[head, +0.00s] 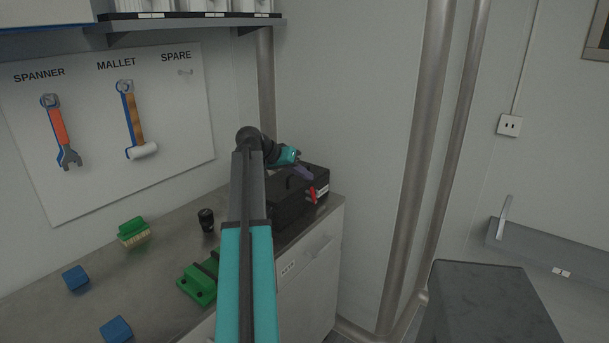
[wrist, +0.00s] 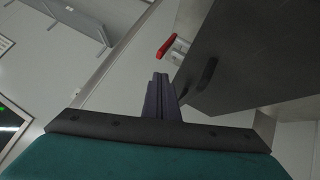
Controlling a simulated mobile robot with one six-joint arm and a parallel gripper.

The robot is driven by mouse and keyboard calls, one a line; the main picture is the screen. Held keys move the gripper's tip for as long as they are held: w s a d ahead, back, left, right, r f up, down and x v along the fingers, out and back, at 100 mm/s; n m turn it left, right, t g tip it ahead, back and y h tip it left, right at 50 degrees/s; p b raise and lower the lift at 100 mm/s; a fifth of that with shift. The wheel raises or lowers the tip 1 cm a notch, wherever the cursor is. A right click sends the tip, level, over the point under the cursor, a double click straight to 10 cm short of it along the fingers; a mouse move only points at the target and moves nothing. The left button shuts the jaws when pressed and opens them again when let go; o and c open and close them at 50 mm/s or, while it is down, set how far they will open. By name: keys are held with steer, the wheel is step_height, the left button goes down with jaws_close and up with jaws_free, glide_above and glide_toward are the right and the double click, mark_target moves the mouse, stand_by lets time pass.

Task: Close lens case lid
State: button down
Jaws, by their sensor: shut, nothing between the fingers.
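The lens case (head: 285,213) is a black box at the right end of the counter. A red latch (head: 311,194) shows on its near right side. In the wrist view a broad dark face of the case (wrist: 255,60) fills the upper right, with a curved black handle (wrist: 207,76) and the red latch (wrist: 168,46) beside a pale metal fitting. The lid looks down, but my arm hides part of the case, so I cannot tell if it is fully shut. My gripper (head: 308,175) is shut and empty, over the case near the latch. Its fingers also show in the wrist view (wrist: 160,80).
A dark cup (head: 206,220), a green brush (head: 132,232), a green fixture (head: 197,285) and two blue blocks (head: 76,278) are on the counter. Pipes (head: 425,130) stand right of the case. A shelf (head: 190,24) hangs above the tool board (head: 180,130).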

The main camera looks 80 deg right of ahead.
steer(key=w+a+r, duration=0.2)
steer(key=a+r, duration=0.4)
steer(key=r, duration=0.5)
steer(key=shift+w+a, duration=0.25)
steer(key=shift+w, duration=0.15)
stand_by(0.6)
